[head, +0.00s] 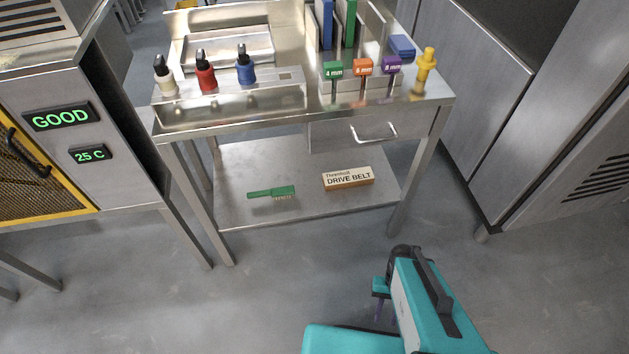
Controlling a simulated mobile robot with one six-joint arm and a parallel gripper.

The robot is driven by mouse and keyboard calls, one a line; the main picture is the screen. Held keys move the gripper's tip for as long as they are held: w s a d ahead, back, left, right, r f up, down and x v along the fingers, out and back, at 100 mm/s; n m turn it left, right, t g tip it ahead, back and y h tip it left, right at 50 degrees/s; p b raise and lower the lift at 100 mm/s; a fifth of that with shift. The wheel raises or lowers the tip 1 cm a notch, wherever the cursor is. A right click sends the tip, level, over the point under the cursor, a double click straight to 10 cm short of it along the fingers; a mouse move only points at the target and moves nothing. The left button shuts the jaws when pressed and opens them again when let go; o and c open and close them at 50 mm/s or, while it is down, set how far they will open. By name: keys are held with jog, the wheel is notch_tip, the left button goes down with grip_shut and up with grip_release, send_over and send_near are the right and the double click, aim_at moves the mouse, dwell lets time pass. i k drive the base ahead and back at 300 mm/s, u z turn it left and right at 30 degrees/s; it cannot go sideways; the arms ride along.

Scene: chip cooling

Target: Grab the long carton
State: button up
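The long carton (348,179) is a tan box with a white label face reading "DRIVE BELT". It lies flat on the lower shelf (310,208) of the steel cart, right of centre, with its label facing me. My teal arm is at the bottom of the head view, in front of the cart and apart from the carton. What looks like my gripper (384,309) is small and partly hidden by the arm, with slim purple parts pointing down. I cannot tell whether it is open or shut.
A green brush (271,191) lies left of the carton. The cart's top (300,122) and drawer (365,134) overhang the shelf, and legs stand at its front corners. Bottles (206,75) and coloured tools stand on top. A cabinet (540,130) is at right. Floor in front is clear.

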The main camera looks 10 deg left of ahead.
aim_at(348, 178)
jog(key=u, duration=0.2)
jog(key=k, duration=0.25)
jog(key=u, duration=2.05)
jog(key=k, duration=0.7)
jog(key=z, duration=0.3)
jog(key=i, duration=1.65)
jog(key=u, duration=0.2)
